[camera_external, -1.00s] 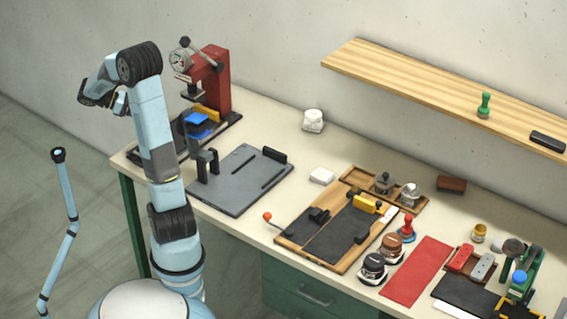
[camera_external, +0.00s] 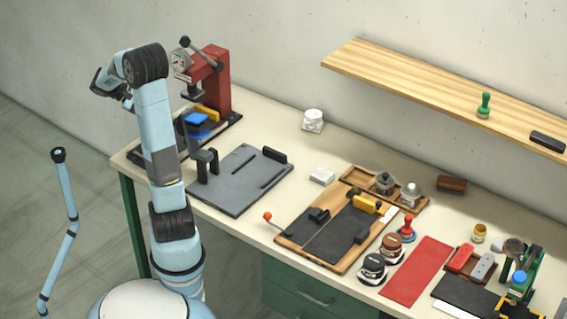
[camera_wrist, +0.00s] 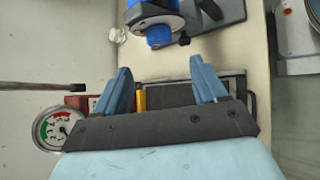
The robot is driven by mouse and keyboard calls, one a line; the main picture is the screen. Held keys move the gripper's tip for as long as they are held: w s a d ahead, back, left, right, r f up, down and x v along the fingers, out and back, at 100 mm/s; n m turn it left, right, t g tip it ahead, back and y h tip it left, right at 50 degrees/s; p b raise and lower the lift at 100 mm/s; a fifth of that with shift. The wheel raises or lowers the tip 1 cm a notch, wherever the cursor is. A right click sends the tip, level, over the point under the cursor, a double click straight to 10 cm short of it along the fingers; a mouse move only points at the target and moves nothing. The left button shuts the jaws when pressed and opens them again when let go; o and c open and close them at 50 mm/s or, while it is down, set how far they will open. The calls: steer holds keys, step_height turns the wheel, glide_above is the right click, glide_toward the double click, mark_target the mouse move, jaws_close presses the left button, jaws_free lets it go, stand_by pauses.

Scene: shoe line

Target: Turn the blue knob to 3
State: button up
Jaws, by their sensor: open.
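A round blue knob (camera_external: 519,278) sits on a green stand at the far right of the bench in the external view. A blue knob-like part with a pale marked ring (camera_wrist: 160,35) shows at the top of the wrist view; I cannot tell whether it is the same thing. I cannot read a setting on either. My gripper (camera_wrist: 160,67) is open with nothing between its two blue fingers. In the external view my gripper (camera_external: 100,85) is raised at the upper left, beside the red press and far from the green stand.
The red press (camera_external: 216,80) with its gauge (camera_wrist: 57,128) and dark lever stands close to my gripper. Blue and yellow parts sit at its base. A grey fixture (camera_external: 238,195), wooden trays and several tins and stamps occupy the bench. A wooden shelf (camera_external: 430,85) overhangs the back.

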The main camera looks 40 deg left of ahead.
steer(key=x, duration=1)
steer(key=c, duration=1.1)
steer(key=shift+o, duration=0.2)
steer(key=shift+g, duration=0.3)
steer(key=o, duration=1.1)
steer(key=shift+c, duration=0.2)
